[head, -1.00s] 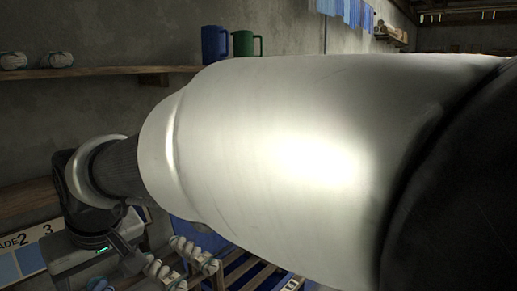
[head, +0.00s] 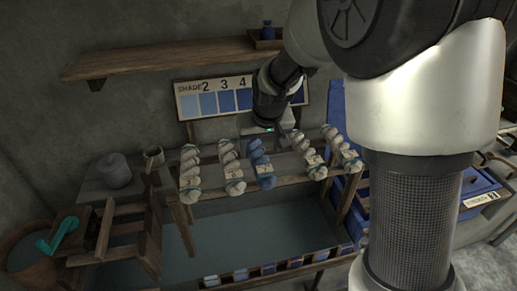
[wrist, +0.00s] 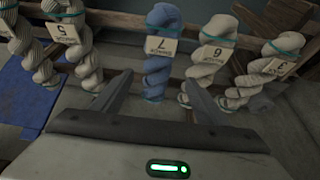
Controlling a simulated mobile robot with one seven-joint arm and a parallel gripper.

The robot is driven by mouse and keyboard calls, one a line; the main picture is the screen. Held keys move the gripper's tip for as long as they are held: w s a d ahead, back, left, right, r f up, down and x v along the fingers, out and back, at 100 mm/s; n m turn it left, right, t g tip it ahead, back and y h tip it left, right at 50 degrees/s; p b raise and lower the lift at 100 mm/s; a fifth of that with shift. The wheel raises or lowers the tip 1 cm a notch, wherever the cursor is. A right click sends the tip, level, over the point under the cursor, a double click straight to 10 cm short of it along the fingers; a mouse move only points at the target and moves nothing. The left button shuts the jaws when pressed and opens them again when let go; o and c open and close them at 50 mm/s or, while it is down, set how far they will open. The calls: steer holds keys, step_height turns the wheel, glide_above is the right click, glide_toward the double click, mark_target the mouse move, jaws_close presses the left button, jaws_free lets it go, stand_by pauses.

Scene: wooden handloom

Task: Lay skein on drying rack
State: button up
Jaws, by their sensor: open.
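A blue skein (head: 261,165) with a tag reading 7 hangs among several white skeins on a wooden rail (head: 287,180) in the head view. In the wrist view the blue skein (wrist: 159,50) lies ahead between my open fingers. My gripper (wrist: 156,82) is open and holds nothing; in the head view my gripper (head: 277,138) is just behind and above the row. White skeins flank it, one with tag 5 (wrist: 75,45) and one with tag 6 (wrist: 208,65). A slatted wooden frame (head: 125,222) stands at left; I cannot tell which frame is the drying rack.
A shade board (head: 212,102) stands behind the row. A shelf (head: 165,58) is on the wall. A grey lidded pot (head: 110,171) and a basket-like tub (head: 35,250) are at left. A blue box (head: 470,200) is at right. A grey-blue vat (head: 225,225) lies below the rail.

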mark_target(260, 156)
steer(key=shift+d+x, duration=0.15)
steer(key=shift+x, duration=1.4)
steer(key=shift+d+x, duration=0.1)
steer(key=shift+x, duration=1.4)
steer(key=shift+w, duration=0.1)
steer(key=shift+c, duration=0.4)
